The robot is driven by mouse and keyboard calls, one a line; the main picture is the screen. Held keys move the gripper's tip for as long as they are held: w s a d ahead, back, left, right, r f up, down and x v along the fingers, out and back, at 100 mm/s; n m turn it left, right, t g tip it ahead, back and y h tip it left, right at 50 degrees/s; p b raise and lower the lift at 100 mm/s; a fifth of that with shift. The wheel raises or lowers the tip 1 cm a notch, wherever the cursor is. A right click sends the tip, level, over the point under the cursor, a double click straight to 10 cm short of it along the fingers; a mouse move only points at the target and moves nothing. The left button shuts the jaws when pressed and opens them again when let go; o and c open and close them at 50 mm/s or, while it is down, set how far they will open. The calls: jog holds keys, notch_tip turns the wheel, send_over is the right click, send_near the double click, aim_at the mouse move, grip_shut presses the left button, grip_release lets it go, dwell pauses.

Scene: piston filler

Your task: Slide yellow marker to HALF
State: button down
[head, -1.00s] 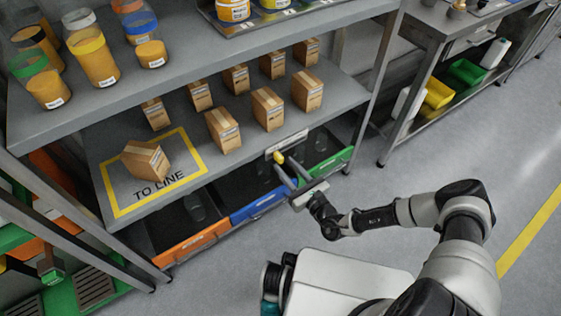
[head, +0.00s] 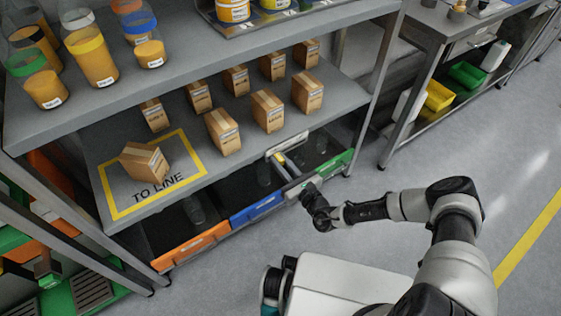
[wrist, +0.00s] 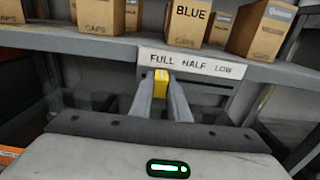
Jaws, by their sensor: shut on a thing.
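The yellow marker (wrist: 161,80) is in the wrist view, below a white label strip (wrist: 191,62) reading FULL, HALF, LOW. It stands under the gap between FULL and HALF, closer to FULL. A dark slot runs to the right of it below the strip. My gripper (wrist: 161,96) is shut on the marker, one finger on each side. In the head view my gripper (head: 283,164) reaches the label at the shelf's front edge, and its fingers hide most of the marker.
Cardboard boxes (head: 222,131) stand on the shelf above the label, one printed BLUE in the wrist view. Orange, blue (head: 257,208) and green (head: 338,172) bins sit below the shelf. A tilted box (head: 145,162) lies on the TO LINE area. The floor to the right is clear.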

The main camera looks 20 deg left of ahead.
jog(key=w+d+b, duration=0.1)
jog(key=w+d, duration=0.2)
jog(key=shift+w+d, duration=0.15)
jog(key=shift+w, duration=0.25)
jog(key=c, duration=1.7)
grip_release()
jog(key=p+v, duration=0.3)
jog(key=v, duration=1.4)
jog(key=shift+s+d+p, duration=0.1)
jog(key=shift+d+p, duration=0.1)
jog(key=shift+p, duration=0.15)
